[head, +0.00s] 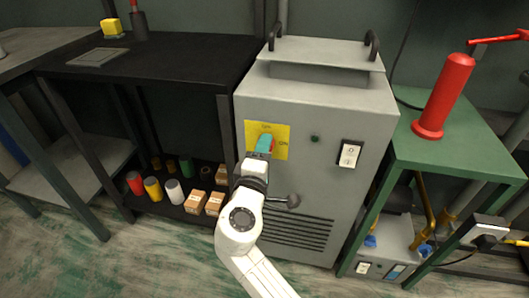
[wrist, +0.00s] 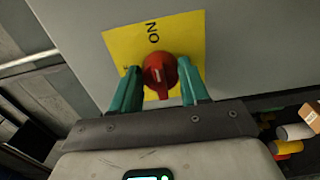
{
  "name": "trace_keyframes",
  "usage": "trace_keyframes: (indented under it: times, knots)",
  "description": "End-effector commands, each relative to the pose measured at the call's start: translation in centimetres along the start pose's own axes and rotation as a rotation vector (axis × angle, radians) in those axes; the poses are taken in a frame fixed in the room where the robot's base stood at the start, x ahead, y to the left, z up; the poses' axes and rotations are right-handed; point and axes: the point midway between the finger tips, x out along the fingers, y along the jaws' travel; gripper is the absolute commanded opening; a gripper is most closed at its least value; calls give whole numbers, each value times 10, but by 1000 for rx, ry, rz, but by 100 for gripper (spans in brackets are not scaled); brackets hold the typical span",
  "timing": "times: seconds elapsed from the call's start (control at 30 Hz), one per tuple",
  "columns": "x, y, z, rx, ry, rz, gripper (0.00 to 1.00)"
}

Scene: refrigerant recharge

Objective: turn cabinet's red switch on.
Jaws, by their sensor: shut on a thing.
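The grey cabinet (head: 340,105) stands in the middle of the head view. Its front has a yellow plate (head: 281,132) with "ON" printed at the right. The red switch (wrist: 160,72) is a round knob with a raised grip and a small white mark, seen on the yellow plate in the wrist view. My gripper (head: 264,144) is at the plate, its teal fingers on either side of the knob. In the wrist view, my gripper (wrist: 159,85) is shut on the red switch. In the head view the fingers hide most of the knob.
A white rocker switch (head: 349,154) and a dark green round lamp (head: 315,139) are right of the plate. A dark knob-ended lever (head: 292,201) sits below. A green table (head: 455,150) with a red cylinder (head: 445,92) stands right, a black-topped shelf (head: 170,62) left.

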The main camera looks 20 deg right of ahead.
Motion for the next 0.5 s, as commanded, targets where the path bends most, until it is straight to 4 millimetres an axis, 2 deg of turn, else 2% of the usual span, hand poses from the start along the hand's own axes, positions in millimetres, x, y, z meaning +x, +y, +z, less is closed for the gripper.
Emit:
trace_keyframes:
  times: [0.23, 0.27, 0.5]
  knots:
    - [0, -2, 0, 0, -2, -4, 14]
    - [0, -2, 1, 0, -2, -4, 47]
    - [0, -1, 0, -1, -1, -2, 69]
